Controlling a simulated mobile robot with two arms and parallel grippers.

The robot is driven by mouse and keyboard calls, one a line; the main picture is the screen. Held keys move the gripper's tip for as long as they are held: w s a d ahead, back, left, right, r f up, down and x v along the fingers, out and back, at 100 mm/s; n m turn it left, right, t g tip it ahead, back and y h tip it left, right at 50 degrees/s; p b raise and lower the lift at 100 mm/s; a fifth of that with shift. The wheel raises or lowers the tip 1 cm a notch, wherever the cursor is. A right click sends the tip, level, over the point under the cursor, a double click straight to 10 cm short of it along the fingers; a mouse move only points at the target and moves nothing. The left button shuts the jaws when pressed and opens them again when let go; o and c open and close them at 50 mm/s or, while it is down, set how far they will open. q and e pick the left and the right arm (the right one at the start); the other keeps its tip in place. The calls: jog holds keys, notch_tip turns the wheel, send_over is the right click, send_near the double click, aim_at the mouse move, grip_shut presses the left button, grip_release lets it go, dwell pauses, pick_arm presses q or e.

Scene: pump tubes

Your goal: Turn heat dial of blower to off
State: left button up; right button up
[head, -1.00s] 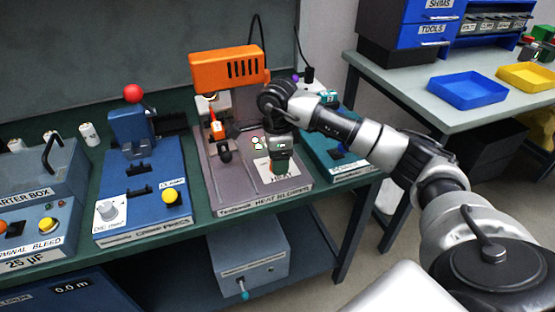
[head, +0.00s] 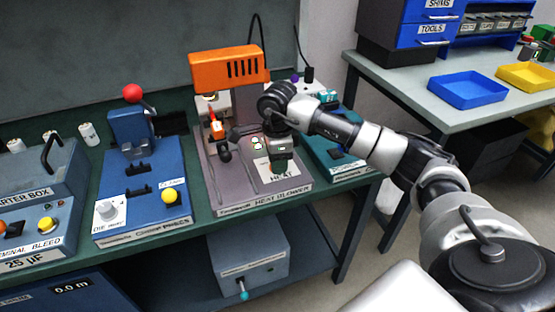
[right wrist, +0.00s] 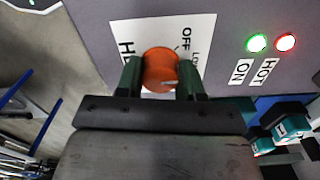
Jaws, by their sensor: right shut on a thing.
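The heat blower is an orange housing (head: 230,68) on a grey base (head: 225,185) labelled as the heat blower. Its heat dial shows in the right wrist view as an orange round knob (right wrist: 160,68) on a white label plate (right wrist: 190,35) reading "OFF" and "LOW". My right gripper (right wrist: 161,78) is shut on the dial, with one dark green finger on each side. In the head view the right gripper (head: 281,165) reaches down over the white plate and hides most of the dial. The left gripper is not in view.
Lit green (right wrist: 257,43) and red (right wrist: 285,42) lamps sit beside the dial, labelled "ON" and "HOT". A blue crimp device (head: 140,190) stands left of the blower, a teal device (head: 335,155) close on the right. A grey box (head: 248,250) sits on the shelf below.

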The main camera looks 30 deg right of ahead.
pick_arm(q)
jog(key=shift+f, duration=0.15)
pick_arm(e)
jog(key=n+b, duration=0.1)
jog(key=n, duration=0.2)
jog(key=shift+n+b, duration=0.35)
jog(key=shift+n, duration=0.45)
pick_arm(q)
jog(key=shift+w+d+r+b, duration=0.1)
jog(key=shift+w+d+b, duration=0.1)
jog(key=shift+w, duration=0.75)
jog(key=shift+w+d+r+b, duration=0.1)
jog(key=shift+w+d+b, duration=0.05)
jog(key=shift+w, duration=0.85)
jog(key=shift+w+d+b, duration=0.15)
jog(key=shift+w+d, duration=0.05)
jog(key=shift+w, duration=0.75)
pick_arm(e)
jog(key=shift+n, duration=2)
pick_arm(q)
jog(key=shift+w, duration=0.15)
pick_arm(e)
jog(key=o, duration=0.9)
